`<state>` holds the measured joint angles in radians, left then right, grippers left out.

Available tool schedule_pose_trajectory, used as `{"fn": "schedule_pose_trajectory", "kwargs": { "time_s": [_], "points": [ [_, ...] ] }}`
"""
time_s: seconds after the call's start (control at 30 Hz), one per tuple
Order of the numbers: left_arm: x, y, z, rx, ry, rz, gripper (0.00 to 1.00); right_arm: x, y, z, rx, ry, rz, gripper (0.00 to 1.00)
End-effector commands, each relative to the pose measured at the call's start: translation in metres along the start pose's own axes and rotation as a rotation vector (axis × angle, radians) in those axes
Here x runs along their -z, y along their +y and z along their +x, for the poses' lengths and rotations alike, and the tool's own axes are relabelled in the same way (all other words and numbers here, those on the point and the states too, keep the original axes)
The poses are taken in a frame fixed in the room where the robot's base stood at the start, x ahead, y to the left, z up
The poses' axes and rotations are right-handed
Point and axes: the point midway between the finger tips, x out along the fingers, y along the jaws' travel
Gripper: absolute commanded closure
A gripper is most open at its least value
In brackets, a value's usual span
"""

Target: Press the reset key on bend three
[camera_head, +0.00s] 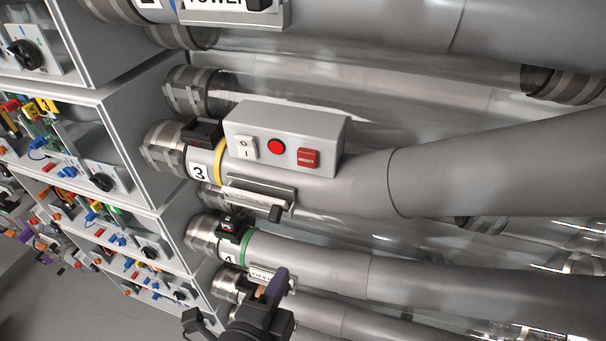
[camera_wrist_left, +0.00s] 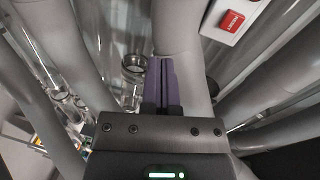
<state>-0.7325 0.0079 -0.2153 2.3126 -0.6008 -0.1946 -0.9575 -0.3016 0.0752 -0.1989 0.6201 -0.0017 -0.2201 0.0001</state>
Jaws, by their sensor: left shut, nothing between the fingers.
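The pipe bend marked 3 (camera_head: 199,172) has a yellow ring and carries a grey box. On the box's front are a white rocker switch (camera_head: 244,147), a round red light (camera_head: 276,146) and the red reset key (camera_head: 308,158). The reset key also shows in the left wrist view (camera_wrist_left: 232,21), at the upper right, apart from my fingers. My left gripper (camera_head: 277,283) has purple fingertips and is shut and empty. It is below the box in the head view, in front of the lower pipes. The fingers show together in the left wrist view (camera_wrist_left: 164,82). My right gripper is not in view.
Pipe 4 (camera_head: 310,262) with a green ring runs just below bend three. A metal label holder (camera_head: 258,194) sticks out under the box. Shelves of coloured parts (camera_head: 60,130) stand at the left. Clear tubes run behind.

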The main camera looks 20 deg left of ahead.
Motion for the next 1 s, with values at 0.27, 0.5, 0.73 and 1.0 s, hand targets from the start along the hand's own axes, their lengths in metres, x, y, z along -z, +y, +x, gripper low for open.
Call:
{"fn": "schedule_pose_trajectory", "kwargs": {
  "time_s": [0.27,0.5,0.73,1.0],
  "points": [
    [0.003,-0.095,-0.021,0.156,-0.031,0.140,1.00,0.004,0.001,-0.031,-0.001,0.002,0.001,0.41],
    [0.002,-0.095,-0.021,0.160,-0.031,0.143,1.00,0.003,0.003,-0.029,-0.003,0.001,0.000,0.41],
    [0.002,-0.095,-0.005,0.168,-0.029,0.141,1.00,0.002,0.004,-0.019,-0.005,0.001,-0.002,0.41],
    [0.002,-0.111,0.052,0.162,-0.031,0.142,1.00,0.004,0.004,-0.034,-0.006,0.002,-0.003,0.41]
  ]
}}
